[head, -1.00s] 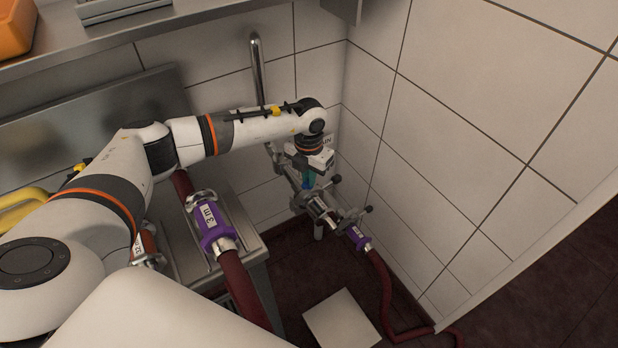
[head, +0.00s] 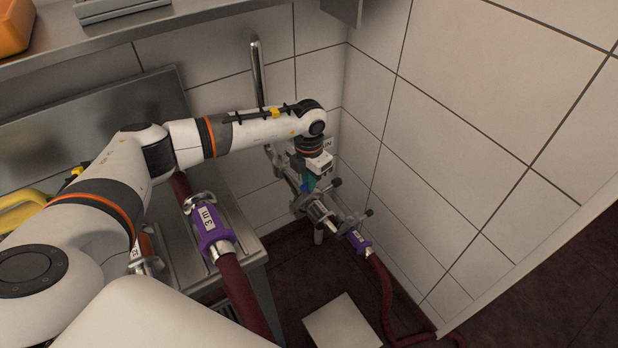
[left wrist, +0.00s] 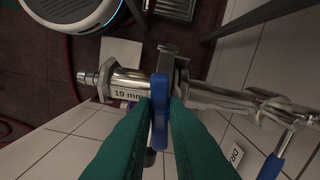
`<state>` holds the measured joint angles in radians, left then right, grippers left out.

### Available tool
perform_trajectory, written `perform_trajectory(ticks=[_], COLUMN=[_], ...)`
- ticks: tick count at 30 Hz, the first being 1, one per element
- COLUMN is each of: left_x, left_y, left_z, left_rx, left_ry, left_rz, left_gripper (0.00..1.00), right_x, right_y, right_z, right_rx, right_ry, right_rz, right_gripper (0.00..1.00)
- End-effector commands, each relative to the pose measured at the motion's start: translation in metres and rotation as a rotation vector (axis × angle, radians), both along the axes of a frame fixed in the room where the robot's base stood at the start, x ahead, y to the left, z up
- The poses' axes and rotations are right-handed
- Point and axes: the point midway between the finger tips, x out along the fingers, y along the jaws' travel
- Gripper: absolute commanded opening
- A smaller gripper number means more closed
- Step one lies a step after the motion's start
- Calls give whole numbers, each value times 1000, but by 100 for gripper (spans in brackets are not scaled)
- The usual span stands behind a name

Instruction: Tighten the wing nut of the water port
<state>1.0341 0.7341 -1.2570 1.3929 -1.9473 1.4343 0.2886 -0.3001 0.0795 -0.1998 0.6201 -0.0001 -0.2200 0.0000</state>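The water port (head: 316,208) is a metal pipe fitting with clamps, low by the tiled wall corner in the head view. The left wrist view shows its silver fitting (left wrist: 128,84), marked 19 mm, with a grey clamp (left wrist: 172,66) around the joint. A blue wing nut (left wrist: 160,112) stands at this clamp. My left gripper (left wrist: 163,104) has its green fingers on both sides of the wing nut, apparently closed on it. In the head view my left gripper (head: 308,184) reaches down to the port and partly hides it. My right gripper is not in view.
Another purple coupling (head: 211,224), marked 3 m, lies on the steel bench (head: 252,246). A blue-handled lever (left wrist: 272,166) is beside the pipe. Tiled wall (head: 465,120) bounds the right side.

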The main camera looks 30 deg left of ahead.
Motion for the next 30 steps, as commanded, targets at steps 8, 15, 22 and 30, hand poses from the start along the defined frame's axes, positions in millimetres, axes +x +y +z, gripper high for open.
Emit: perform_trajectory(ticks=[8,15,22,30], left_x=[0,1,1,0], left_y=[0,0,0,1], left_z=[0,10,54,104], left_rx=[0,-1,-1,0], left_ry=[0,-2,-5,-2], left_rz=[1,0,0,1], left_gripper=[33,33,33,33], right_x=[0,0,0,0], right_y=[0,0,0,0], right_z=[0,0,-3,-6], right_rx=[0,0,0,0], right_ry=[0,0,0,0], right_rz=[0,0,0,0], right_gripper=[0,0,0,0])
